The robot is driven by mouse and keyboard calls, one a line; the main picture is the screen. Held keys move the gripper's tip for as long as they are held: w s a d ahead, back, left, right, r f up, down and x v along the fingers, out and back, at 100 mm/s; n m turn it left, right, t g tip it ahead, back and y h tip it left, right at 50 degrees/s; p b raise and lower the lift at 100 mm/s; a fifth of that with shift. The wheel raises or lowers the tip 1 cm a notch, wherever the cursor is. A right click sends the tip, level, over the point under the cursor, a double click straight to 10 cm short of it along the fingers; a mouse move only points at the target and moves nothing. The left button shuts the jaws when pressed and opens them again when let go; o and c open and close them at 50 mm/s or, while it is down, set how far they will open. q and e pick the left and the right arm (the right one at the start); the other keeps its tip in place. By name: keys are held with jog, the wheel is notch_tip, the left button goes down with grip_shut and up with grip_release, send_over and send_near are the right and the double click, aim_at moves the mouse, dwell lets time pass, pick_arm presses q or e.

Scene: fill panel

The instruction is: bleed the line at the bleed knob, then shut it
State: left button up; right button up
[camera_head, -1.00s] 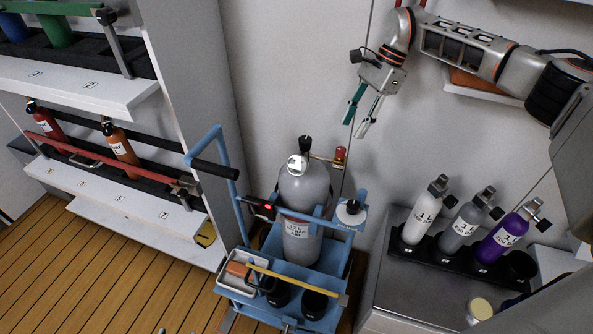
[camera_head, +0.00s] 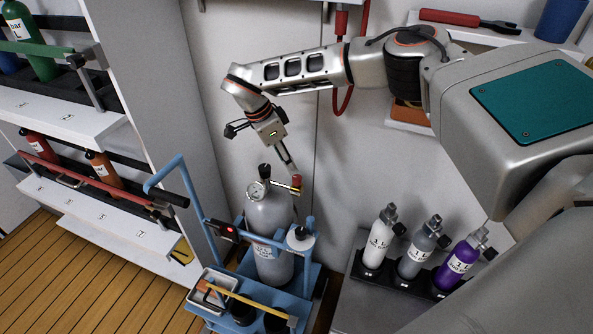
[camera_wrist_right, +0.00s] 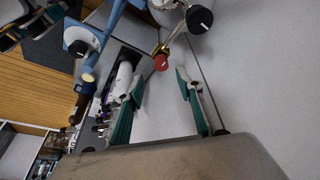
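The grey cylinder (camera_head: 268,225) stands upright in the blue cart, with a round gauge (camera_head: 257,191) and a black valve knob at its top. A brass line runs right from the valve to a small red knob (camera_head: 296,182), which looks like the bleed knob. My right gripper (camera_head: 291,170) points down just above the red knob. In the right wrist view the red knob (camera_wrist_right: 161,62) shows just beyond the open fingers (camera_wrist_right: 160,80), roughly between them, with no contact visible. My left gripper is out of view.
Several small cylinders (camera_head: 378,238) stand in a black rack on the counter at right. A bottle shelf (camera_head: 60,120) is at left. The wall (camera_head: 225,60) is close behind.

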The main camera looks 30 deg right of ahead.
aim_at(297, 177)
jog(key=shift+h, duration=0.3)
jog(key=shift+x, duration=3.8)
jog(key=shift+w+a, duration=0.1)
jog(key=shift+a, duration=0.05)
grip_shut()
